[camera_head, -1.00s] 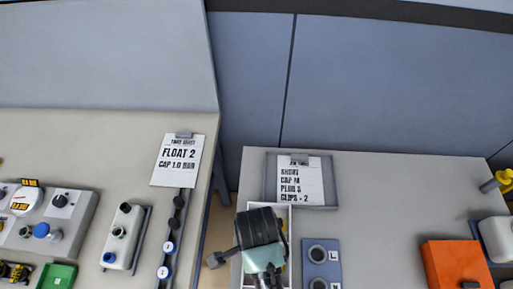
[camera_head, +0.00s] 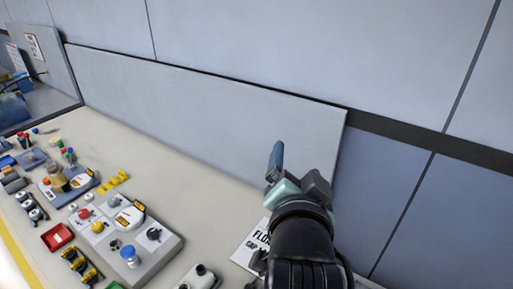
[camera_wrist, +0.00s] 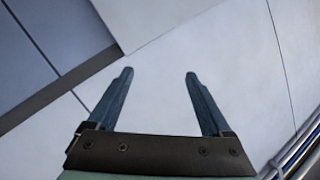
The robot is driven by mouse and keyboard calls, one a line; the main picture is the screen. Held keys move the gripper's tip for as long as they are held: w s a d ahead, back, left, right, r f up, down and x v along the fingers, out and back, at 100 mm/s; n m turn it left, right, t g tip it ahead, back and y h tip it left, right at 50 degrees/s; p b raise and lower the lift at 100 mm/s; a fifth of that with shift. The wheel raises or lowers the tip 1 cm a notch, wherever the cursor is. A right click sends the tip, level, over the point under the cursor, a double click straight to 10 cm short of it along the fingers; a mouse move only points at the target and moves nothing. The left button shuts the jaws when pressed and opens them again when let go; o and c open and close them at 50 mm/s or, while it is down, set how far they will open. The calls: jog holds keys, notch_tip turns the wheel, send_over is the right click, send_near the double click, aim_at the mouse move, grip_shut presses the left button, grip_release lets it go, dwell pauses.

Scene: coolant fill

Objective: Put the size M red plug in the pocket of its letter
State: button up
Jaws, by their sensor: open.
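My gripper (camera_head: 277,158) is raised in front of the upright wall panel behind the bench in the head view. In the wrist view my gripper (camera_wrist: 158,76) has its two blue fingers wide apart with nothing between them, only wall panels beyond. I cannot make out a size M red plug or a lettered pocket in either view.
The bench (camera_head: 190,215) runs along the wall. It carries a control box (camera_head: 153,234), a red tray (camera_head: 57,237), several yellow clips and small coloured parts. A white card (camera_head: 248,250) is partly hidden by my arm. Grey panels (camera_head: 230,125) stand behind.

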jog(key=s+a+r+n+t, duration=0.2)
jog(key=s+r+n+t, duration=0.1)
jog(key=r, duration=0.7)
jog(key=s+a+r+n+t+y, duration=0.1)
jog(key=s+r+t, duration=0.4)
jog(key=r, duration=0.5)
jog(key=s+a+r+n+t+y, duration=0.1)
jog(key=s+a+r+n+t, duration=0.2)
jog(key=r, duration=0.7)
jog(key=shift+s+a+r+n+t, duration=0.3)
jog(key=shift+s+r+n+t, duration=0.1)
jog(key=shift+s+n, duration=0.5)
notch_tip(320, 180, down, 5)
jog(key=b, duration=0.4)
jog(key=shift+w+r, duration=0.1)
jog(key=shift+r, duration=0.1)
